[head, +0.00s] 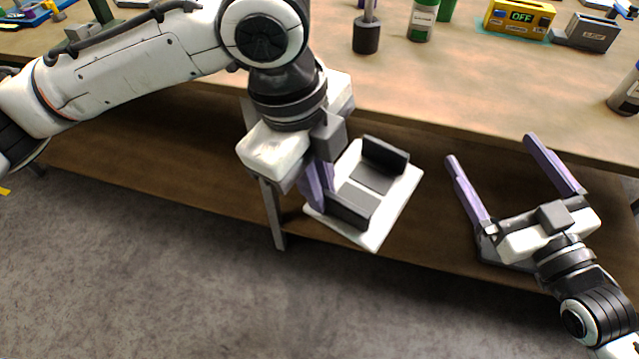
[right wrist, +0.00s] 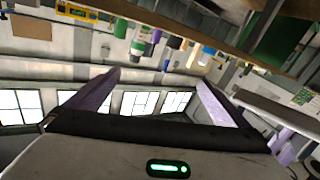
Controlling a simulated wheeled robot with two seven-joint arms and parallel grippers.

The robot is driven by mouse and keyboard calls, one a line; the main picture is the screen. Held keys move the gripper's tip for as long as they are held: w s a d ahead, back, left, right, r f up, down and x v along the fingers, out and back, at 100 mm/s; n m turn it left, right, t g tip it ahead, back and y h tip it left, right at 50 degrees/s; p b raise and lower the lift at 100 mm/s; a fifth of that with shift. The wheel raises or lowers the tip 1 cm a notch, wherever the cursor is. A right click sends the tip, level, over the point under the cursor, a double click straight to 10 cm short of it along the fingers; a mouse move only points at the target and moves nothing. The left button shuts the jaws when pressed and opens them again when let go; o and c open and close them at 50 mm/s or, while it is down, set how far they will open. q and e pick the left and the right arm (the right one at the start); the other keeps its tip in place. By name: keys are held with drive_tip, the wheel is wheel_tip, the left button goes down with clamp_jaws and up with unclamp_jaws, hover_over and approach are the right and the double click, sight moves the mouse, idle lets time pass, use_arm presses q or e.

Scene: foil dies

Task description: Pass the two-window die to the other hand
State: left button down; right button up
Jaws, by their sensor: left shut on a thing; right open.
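The wooden bench top (head: 480,95) lies beyond the grippers, with a lower shelf (head: 150,150) beneath. On it stand a dark round-based tool (head: 367,38), a green-and-white bottle (head: 422,20), a yellow OFF box (head: 520,16), a grey block (head: 592,32) and a bottle (head: 627,92).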

drive_tip(key=s+a+f+m+g, duration=0.1)
drive_tip(key=s+a+f+g, duration=0.2)
drive_tip(key=f, duration=0.7)
drive_tip(key=s+a+f+m+g+h, duration=0.1)
drive_tip(key=s+a+f+g, duration=0.2)
drive_tip(key=s+f, duration=0.4)
drive_tip(key=s+a+f+g+h, duration=0.1)
drive_tip(key=s+a+f+g, duration=0.2)
drive_tip(key=f, duration=1.1)
drive_tip(key=s+a, duration=0.1)
drive_tip(key=s, duration=0.2)
drive_tip(key=shift+a+m, duration=0.2)
drive_tip(key=shift+m, duration=0.2)
